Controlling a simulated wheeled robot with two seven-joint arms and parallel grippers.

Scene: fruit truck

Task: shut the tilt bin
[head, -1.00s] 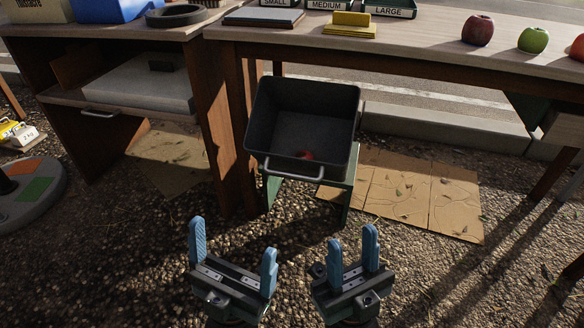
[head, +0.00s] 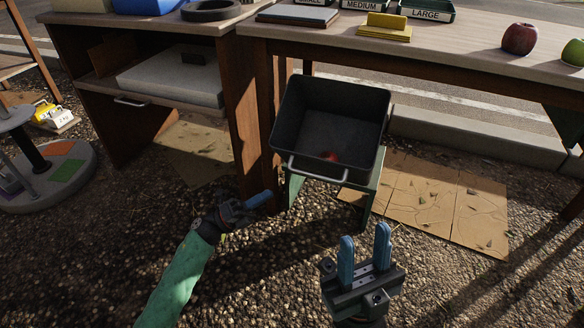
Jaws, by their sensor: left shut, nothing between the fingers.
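The tilt bin (head: 345,95) is a black open-topped box tipped forward on a green stand (head: 370,190) under the right-hand table. A pale bar handle (head: 318,178) runs along its front. A small red thing (head: 331,157) lies inside, partly hidden. My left gripper (head: 271,196) is shut and empty, low and left of the handle and apart from it, beside the brown table leg. My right gripper (head: 365,237) stands upright with its fingers apart and empty, below and in front of the bin.
A wooden table (head: 480,75) stands above and behind the bin, with a red apple (head: 519,38) on it. A cabinet (head: 235,110) stands at the left. Flattened cardboard (head: 425,195) lies on the gravel at right. The gravel in front is clear.

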